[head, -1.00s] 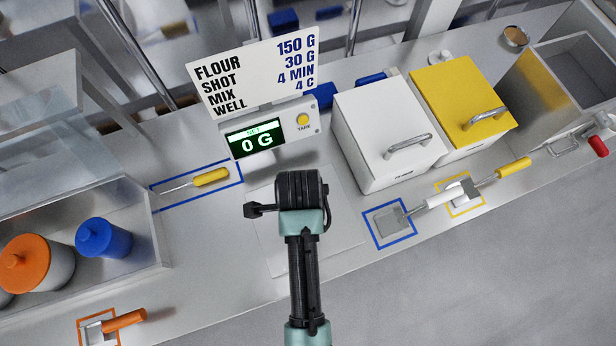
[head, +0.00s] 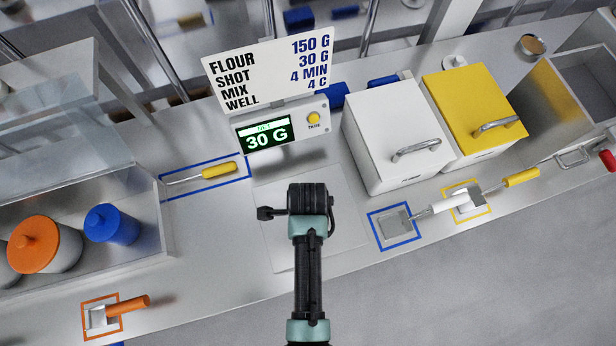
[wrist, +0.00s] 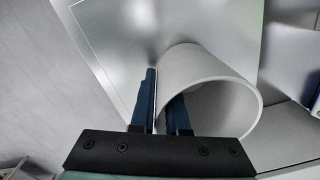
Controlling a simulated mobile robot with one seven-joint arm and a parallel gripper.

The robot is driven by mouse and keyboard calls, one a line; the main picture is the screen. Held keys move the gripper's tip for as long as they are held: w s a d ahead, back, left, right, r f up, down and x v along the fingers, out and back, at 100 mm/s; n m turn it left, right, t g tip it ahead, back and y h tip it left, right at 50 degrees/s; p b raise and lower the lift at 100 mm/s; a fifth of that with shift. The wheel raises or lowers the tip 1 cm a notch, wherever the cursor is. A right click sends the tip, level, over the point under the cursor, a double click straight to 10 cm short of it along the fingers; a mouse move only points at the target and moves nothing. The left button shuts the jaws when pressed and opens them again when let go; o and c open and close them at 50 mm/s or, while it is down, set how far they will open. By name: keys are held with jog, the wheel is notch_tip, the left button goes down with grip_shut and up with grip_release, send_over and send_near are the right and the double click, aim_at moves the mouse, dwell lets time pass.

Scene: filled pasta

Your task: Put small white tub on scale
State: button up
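The small white tub (wrist: 212,92) is a pale open cylinder in the wrist view, its open mouth toward the camera. My gripper (wrist: 163,100) has one finger outside the tub's wall and the other inside it, close together with the wall between them. In the head view my gripper (head: 308,205) is over the scale's flat square plate (head: 347,222) and hides the tub. In the wrist view the tub appears to rest on the plate (wrist: 115,45).
White (head: 395,140) and yellow (head: 470,110) lidded bins stand right of the scale. White-handled (head: 448,203) and yellow-handled (head: 520,177) scoops lie before them. Another yellow-handled tool (head: 218,170) lies left. Orange (head: 40,245) and blue (head: 112,225) tubs stand on the left shelf.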

jog(key=shift+o, duration=1.1)
